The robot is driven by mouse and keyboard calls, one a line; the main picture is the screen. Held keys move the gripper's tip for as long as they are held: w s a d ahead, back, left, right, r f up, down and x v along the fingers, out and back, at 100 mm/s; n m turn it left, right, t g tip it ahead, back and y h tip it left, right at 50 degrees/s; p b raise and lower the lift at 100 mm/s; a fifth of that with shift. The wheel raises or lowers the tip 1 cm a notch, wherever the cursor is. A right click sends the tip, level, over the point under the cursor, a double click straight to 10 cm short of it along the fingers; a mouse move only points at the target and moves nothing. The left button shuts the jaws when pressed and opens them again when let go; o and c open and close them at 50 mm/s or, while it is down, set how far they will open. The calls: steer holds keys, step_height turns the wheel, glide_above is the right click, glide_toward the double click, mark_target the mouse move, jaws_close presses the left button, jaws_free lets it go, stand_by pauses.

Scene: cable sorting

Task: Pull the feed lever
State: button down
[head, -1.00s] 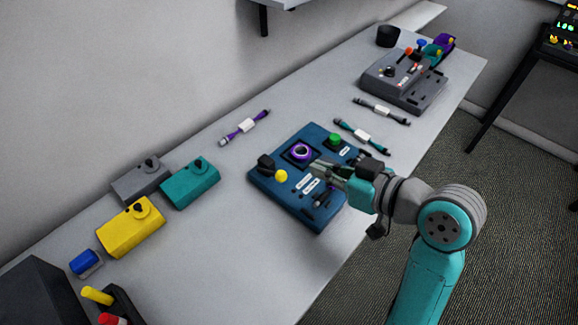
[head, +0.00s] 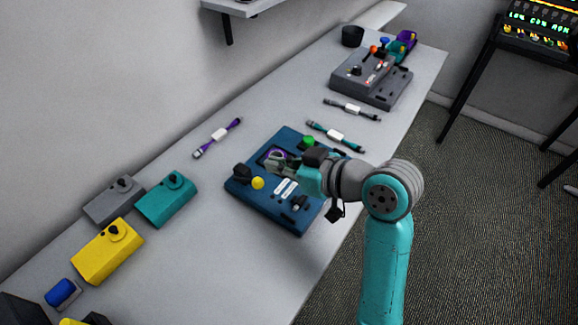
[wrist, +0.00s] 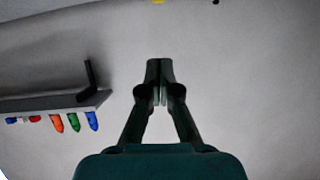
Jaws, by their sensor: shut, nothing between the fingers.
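A blue panel (head: 262,202) lies on the table in the head view. At its left edge is a black block (head: 242,171) with a yellow knob (head: 257,183) beside it, perhaps a lever. My gripper (head: 270,165) is over the panel, just right of and above this knob in the picture, apparently apart from it. It partly covers a purple ring (head: 274,154). In the wrist view my gripper (wrist: 159,82) is shut and empty. A grey machine (head: 350,81) farther back has an orange-knobbed lever (head: 373,49). I cannot tell which one is the feed lever.
A green button (head: 308,141) is at the panel's far side. Yellow (head: 105,257), teal (head: 165,203) and grey (head: 112,203) boxes stand left. Purple (head: 218,137) and teal (head: 335,137) cables lie nearby.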

mark_target(262, 183)
steer(key=x, duration=0.5)
steer(key=f, duration=0.4)
steer(key=shift+s+d, duration=0.15)
steer(key=shift+s, duration=0.2)
steer(key=shift+d, duration=0.1)
steer(key=shift+s+d+f, duration=0.2)
steer(key=shift+d+f, duration=0.05)
steer(key=shift+f, duration=0.25)
steer(key=shift+s+d+f, duration=0.25)
steer(key=shift+f, duration=0.25)
steer(key=shift+s+d+f, duration=0.15)
steer(key=shift+d+f, duration=0.05)
steer(key=shift+f, duration=0.35)
steer(key=shift+s+d+f, duration=0.2)
steer(key=shift+f, duration=0.35)
steer(key=shift+s+d+f, duration=0.1)
steer(key=shift+f, duration=0.75)
steer(key=shift+s+d+f, duration=0.1)
steer(key=shift+d+f, duration=0.05)
steer(key=shift+f, duration=0.8)
